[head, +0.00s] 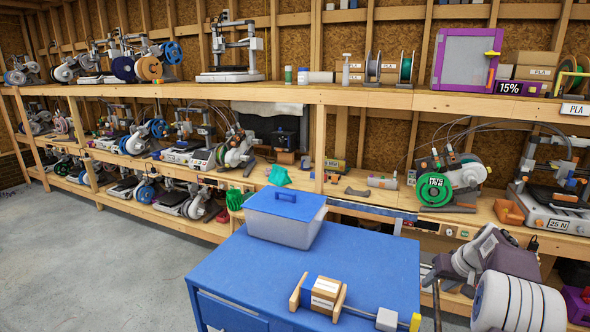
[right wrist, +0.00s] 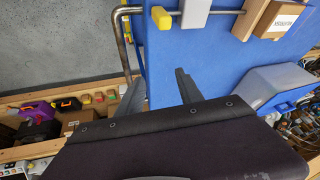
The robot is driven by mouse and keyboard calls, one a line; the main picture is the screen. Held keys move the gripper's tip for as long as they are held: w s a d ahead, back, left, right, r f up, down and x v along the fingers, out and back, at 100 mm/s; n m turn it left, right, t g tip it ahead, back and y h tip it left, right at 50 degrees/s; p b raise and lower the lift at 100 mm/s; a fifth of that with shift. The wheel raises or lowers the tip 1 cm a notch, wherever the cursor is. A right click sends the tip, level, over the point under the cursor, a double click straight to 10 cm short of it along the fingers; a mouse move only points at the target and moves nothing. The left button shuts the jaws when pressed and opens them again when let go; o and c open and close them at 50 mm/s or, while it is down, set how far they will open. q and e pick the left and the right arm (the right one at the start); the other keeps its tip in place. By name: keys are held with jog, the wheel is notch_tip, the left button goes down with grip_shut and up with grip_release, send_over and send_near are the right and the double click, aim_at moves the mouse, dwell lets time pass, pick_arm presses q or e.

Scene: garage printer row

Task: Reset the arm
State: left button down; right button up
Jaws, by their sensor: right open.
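My right arm comes in at the right of the head view, beside the right edge of the blue cart (head: 360,240). Its right gripper (right wrist: 160,92) shows in the right wrist view with two dark fingers spread apart and nothing between them. The fingers are over or near the edge of the blue cart top (right wrist: 195,65); their height above it is hard to tell. In the head view the fingertips are hard to make out near the arm's wrist. My left gripper is in neither view.
A metal cart rail (right wrist: 122,45) runs near the fingers. Shelves with printers line the wall; the floor (head: 100,260) at left is clear.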

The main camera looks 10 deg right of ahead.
jog(key=s+a+f+n+g+b, duration=0.1)
jog(key=s+a+f+n+b, duration=0.1)
jog(key=a, duration=0.7)
jog(key=s+a+f+n+g+y+b, duration=0.1)
jog(key=s+a+f+b, duration=0.15)
jog(key=a, duration=0.65)
jog(key=s+a+f+n+b, duration=0.1)
jog(key=s+a+f+n, duration=0.15)
jog(key=a, duration=0.65)
jog(key=s+a+f+m+g, duration=0.1)
jog(key=s+f, duration=0.3)
jog(key=s, duration=0.4)
jog(key=s+a+f+m+g+h+b, duration=0.1)
jog(key=s+a+f, duration=0.1)
jog(key=s+f, duration=0.3)
jog(key=s, duration=0.2)
jog(key=shift+s+a+f, duration=0.25)
jog(key=shift+s, duration=0.1)
jog(key=shift+s+d, duration=0.1)
jog(key=shift+s, duration=0.05)
